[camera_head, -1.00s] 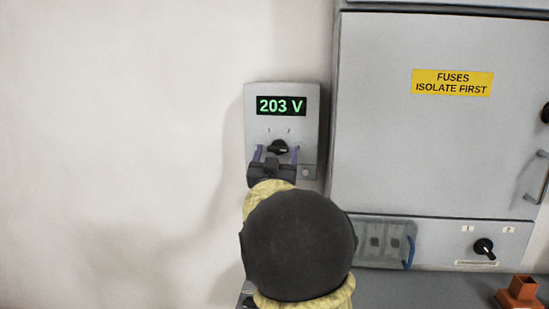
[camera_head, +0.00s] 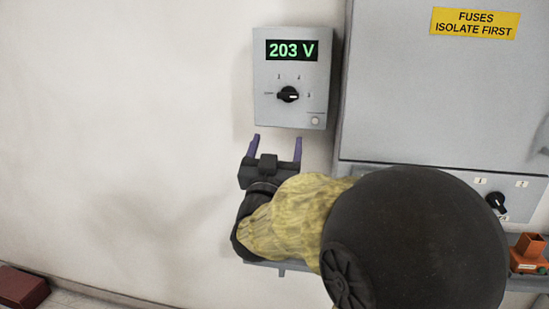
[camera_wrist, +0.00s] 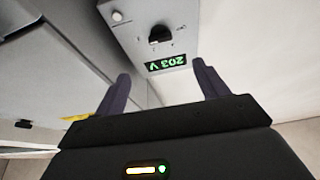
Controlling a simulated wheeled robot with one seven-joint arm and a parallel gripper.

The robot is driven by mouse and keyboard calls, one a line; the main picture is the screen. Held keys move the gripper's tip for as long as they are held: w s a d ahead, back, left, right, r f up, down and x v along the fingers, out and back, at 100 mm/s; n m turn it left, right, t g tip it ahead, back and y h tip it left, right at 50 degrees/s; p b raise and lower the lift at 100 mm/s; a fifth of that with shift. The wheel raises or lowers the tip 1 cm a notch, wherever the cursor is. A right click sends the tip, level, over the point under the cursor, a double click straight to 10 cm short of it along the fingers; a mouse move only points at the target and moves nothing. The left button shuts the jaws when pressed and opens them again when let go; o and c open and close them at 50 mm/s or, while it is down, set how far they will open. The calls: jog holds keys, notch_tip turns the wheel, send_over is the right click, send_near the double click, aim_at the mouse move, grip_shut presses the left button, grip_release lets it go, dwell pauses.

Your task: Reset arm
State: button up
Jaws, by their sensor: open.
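My gripper (camera_head: 277,148) is open and empty, its two purple fingers pointing up, just below the grey wall box in the head view. Its fingers also show in the wrist view (camera_wrist: 162,82), apart from the box. The grey box (camera_head: 262,112) has a green display (camera_head: 292,50) reading 203 V, a black rotary knob (camera_head: 288,94) and a small round button (camera_head: 315,121). In the wrist view the box appears upside down, with the knob (camera_wrist: 160,34) and display (camera_wrist: 166,63) clear of the fingers. My arm covers part of the cabinet's lower area in the head view.
A large grey cabinet (camera_head: 390,100) with a yellow "FUSES ISOLATE FIRST" label (camera_head: 475,23) stands at right. Below are a second black knob (camera_head: 496,203) and an orange-brown block (camera_head: 529,248). A dark red object (camera_head: 22,288) lies at lower left. The wall left of the box is bare.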

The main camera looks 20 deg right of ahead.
jog(key=shift+v, duration=0.85)
jog(key=shift+w, duration=0.15)
jog(key=s+a+f+n+g+y, duration=0.1)
jog(key=a+f+n+g+y, duration=0.4)
jog(key=f, duration=0.6)
jog(key=a+f+n+g+y, duration=0.1)
jog(key=a+f+g+y, duration=0.25)
jog(key=f+y, duration=0.6)
jog(key=s+f+n+g+h, duration=0.1)
jog(key=s+f+g+h, duration=0.1)
jog(key=s+f+g, duration=0.85)
notch_tip(320, 180, up, 11)
jog(key=s+t+p, duration=0.2)
jog(key=t+p, duration=0.1)
jog(key=p, duration=0.9)
jog(key=shift+s+a, duration=0.15)
jog(key=shift+s, duration=0.1)
